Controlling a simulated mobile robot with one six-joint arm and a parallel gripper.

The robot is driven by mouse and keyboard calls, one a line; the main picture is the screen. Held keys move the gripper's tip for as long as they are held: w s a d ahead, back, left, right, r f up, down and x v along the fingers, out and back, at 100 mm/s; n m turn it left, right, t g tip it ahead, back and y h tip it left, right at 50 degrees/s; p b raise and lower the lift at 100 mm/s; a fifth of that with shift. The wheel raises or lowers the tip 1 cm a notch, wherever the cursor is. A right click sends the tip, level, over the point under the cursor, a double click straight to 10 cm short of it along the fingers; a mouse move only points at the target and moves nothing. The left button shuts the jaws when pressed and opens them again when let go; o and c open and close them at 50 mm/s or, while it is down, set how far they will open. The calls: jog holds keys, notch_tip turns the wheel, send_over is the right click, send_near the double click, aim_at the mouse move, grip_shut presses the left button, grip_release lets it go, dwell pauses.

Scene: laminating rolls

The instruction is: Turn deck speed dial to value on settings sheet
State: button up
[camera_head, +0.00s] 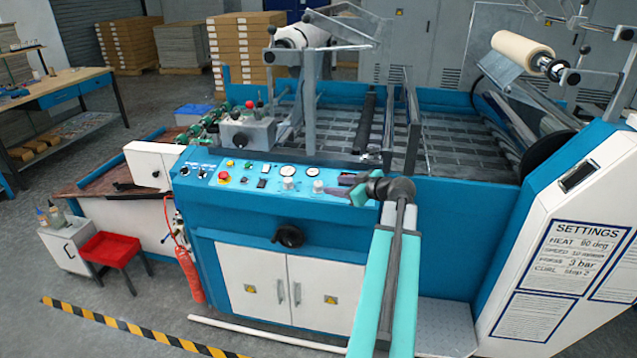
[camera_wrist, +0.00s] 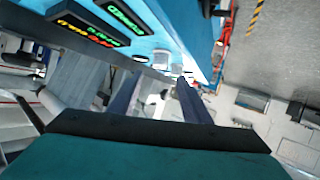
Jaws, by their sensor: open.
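The blue control panel (camera_head: 250,176) on the machine front carries two dark dials (camera_head: 194,172) at its left and two pale knobs (camera_head: 303,185) under round gauges. I cannot tell which is the deck speed dial. The settings sheet (camera_head: 583,262) on the white side cover lists heat, speed, press and curl; the speed line is too small to read surely. My gripper (camera_head: 347,192) is open and empty at the panel's right end, right of the pale knobs. In the wrist view its two fingers (camera_wrist: 158,90) point along the panel, with a pale knob (camera_wrist: 178,70) beyond them.
A red emergency button (camera_head: 224,176) sits on the panel. Lit displays (camera_wrist: 88,25) lie beside the fingers. A black handwheel (camera_head: 288,236) sticks out below the panel. A red extinguisher (camera_head: 190,275) and red stool (camera_head: 110,250) stand at left.

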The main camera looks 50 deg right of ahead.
aim_at(319, 184)
jog(key=p+x, duration=0.3)
jog(key=x, duration=0.7)
jog(key=shift+w+f, duration=0.1)
jog(key=shift+w, duration=0.1)
jog(key=c, duration=0.9)
jog(key=shift+d, duration=0.15)
jog(key=shift+c, duration=0.7)
